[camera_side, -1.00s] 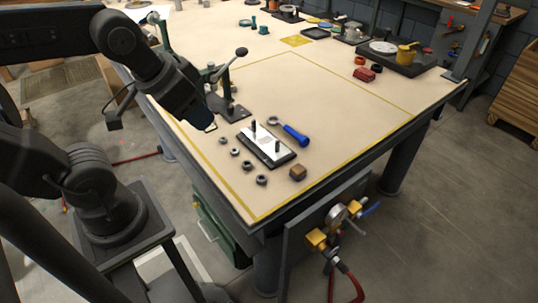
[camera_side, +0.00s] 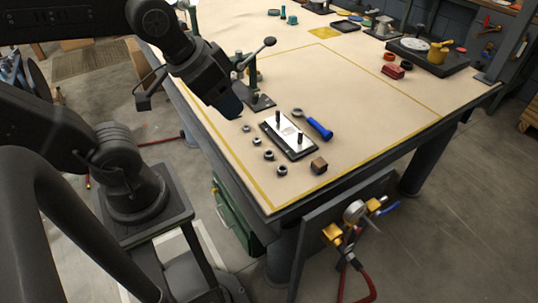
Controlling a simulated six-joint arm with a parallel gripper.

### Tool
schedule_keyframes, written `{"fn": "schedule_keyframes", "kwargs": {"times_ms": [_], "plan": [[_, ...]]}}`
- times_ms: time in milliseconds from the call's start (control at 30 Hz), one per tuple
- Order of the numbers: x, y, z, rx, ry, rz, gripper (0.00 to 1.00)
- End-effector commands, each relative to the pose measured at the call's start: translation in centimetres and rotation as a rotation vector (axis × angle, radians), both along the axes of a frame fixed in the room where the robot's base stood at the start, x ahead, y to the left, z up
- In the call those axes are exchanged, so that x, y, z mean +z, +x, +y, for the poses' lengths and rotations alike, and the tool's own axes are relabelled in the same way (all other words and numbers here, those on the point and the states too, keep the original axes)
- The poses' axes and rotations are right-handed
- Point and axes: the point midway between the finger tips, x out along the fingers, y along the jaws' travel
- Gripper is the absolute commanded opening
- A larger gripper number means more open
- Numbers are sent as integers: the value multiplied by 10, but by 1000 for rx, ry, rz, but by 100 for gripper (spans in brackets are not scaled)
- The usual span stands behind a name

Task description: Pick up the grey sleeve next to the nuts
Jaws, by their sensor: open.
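My gripper (camera_side: 234,113) points down at the far end of this row, a little left of and above the far ring in the picture. It is open, and no object shows in it. Its fingers are dark and hard to make out.
The black-edged plate (camera_side: 304,153) with a light top and two upright studs lies right of the row. A blue-handled tool (camera_side: 319,129) and a brown block (camera_side: 319,166) are beside it. The table's middle is clear.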

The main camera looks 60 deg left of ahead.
Motion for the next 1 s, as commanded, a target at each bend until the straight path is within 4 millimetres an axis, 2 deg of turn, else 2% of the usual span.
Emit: {"fn": "schedule_keyframes", "kwargs": {"times_ms": [267, 367, 467, 667, 800, 1000], "plan": [[-1, 4, 1, 25, -10, 10, 62], [-5, 16, 5, 115, -47, 46, 62], [-13, 39, 14, 283, -109, 103, 62], [-48, 91, 39, 711, -240, 226, 62], [-84, 123, 61, 1019, -310, 299, 62], [-135, 150, 87, 1375, -366, 365, 62]]}}
